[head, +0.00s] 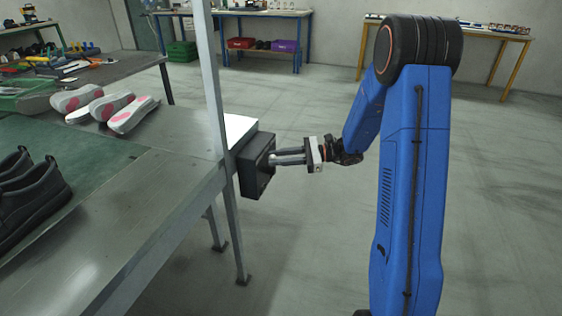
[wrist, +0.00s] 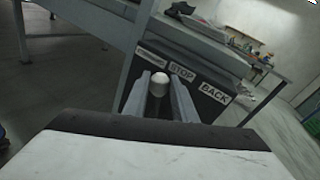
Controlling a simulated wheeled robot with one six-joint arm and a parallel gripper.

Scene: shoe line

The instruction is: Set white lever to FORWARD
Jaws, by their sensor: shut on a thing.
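The white lever (wrist: 160,84) shows its rounded knob in the wrist view, between the two grey fingers of my gripper (wrist: 161,92). My gripper is shut on it. The black control box (head: 252,178) is fixed at the end of the bench, and my gripper (head: 275,158) reaches its face from the right in the head view. In the wrist view the box carries the labels FORWARD (wrist: 150,55), STOP (wrist: 182,72) and BACK (wrist: 214,93). The knob appears below the STOP and FORWARD labels; which setting it stands at is hard to tell. The lever's base is hidden.
A metal post (head: 215,110) stands close beside the box. The bench (head: 170,190) holds shoe soles (head: 110,104) and dark shoes (head: 30,190). The floor right of the bench is open. Other tables stand at the back.

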